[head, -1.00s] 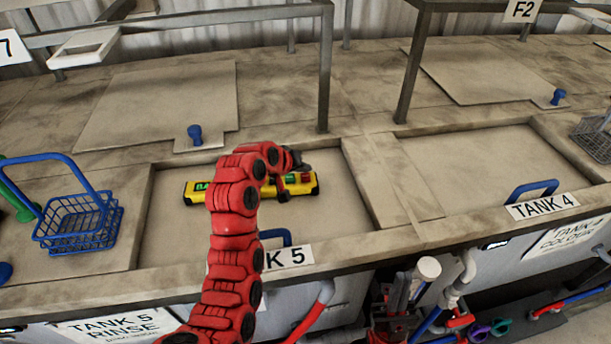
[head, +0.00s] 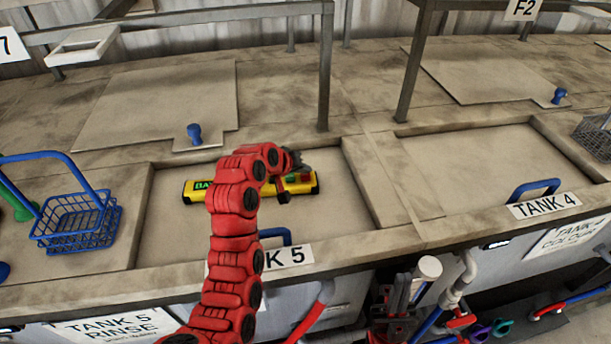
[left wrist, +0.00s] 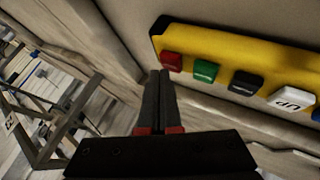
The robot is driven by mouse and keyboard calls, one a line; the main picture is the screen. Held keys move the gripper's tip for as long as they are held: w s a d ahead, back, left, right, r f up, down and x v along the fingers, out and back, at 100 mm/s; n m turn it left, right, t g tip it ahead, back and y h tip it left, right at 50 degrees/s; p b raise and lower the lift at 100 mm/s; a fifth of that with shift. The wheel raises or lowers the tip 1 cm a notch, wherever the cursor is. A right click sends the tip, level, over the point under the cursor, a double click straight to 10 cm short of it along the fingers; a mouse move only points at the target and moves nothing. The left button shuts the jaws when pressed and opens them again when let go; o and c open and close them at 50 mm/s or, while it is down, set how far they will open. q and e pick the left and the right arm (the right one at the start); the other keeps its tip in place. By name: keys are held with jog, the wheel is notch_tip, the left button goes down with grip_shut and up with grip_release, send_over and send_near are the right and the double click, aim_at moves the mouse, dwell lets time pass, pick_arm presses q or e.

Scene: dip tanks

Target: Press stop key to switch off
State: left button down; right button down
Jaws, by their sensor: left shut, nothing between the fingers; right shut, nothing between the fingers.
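A yellow control box (head: 195,197) with coloured keys lies on the tank 5 lid in the head view. In the left wrist view the yellow box (left wrist: 230,45) shows a red key (left wrist: 171,61), a green key (left wrist: 206,71), a black key (left wrist: 246,83) and a white key (left wrist: 291,101). My left gripper (head: 283,196) is shut and empty, over the box's right part. In the left wrist view its tips (left wrist: 160,74) appear just beside the red key; contact cannot be told. My right gripper (head: 396,285) is shut and empty, low in front of the tanks.
A blue basket (head: 78,226) stands left of tank 5. A blue handle (head: 274,237) and the tank 5 label (head: 290,256) are at the front edge. Grey frame posts (head: 326,80) rise behind. The tank 4 lid (head: 470,165) is clear.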

aim_at(304, 178)
pick_arm(q)
jog(key=shift+f+b, duration=0.35)
jog(key=shift+f, duration=0.1)
dwell(0.6)
jog(key=shift+r, duration=0.85)
jog(key=shift+r, duration=0.1)
jog(key=shift+r+p, duration=0.45)
jog(key=shift+r, duration=2)
